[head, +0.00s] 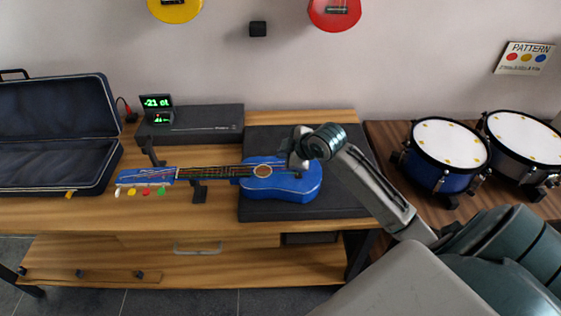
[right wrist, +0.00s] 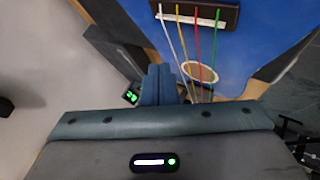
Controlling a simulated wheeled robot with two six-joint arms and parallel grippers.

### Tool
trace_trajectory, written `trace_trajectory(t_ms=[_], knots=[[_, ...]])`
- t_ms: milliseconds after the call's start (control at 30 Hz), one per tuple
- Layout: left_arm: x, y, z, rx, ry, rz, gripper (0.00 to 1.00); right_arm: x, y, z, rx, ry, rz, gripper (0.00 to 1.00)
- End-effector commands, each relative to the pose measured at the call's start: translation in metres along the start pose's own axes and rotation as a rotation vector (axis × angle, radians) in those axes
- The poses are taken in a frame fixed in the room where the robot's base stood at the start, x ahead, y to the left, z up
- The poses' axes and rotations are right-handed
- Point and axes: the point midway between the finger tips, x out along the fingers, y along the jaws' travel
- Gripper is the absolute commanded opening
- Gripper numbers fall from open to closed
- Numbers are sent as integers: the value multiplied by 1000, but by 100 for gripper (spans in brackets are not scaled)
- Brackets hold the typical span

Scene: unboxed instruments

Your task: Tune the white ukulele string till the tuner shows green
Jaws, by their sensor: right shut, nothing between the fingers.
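A blue ukulele (head: 293,187) lies on its back, its neck pointing left. White, yellow, red and green tuning pegs (head: 147,191) line the near side of its headstock. In the right wrist view the white string (right wrist: 170,32) is leftmost, beside yellow, red and green strings, running from the bridge (right wrist: 195,15) past the sound hole. The tuner (head: 157,108) reads "-21 ct" in green, with a small red mark below. My right gripper (head: 299,163) is shut and empty over the ukulele's body, near the bridge; contact with a string cannot be told. My left gripper is out of view.
A dark pad (head: 345,203) lies under the body, and a small stand (head: 200,192) is at the neck. A black box (head: 215,122) is behind. An open case (head: 50,185) stands left; drums (head: 447,143) stand right.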

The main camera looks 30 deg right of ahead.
Motion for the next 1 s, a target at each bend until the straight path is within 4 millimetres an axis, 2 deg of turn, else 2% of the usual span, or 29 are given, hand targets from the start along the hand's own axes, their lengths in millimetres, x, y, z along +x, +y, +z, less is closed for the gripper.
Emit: trace_trajectory(t_ms=[1000], knots=[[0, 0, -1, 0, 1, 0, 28, 9, -6, 6, 0, -1, -1, 0]])
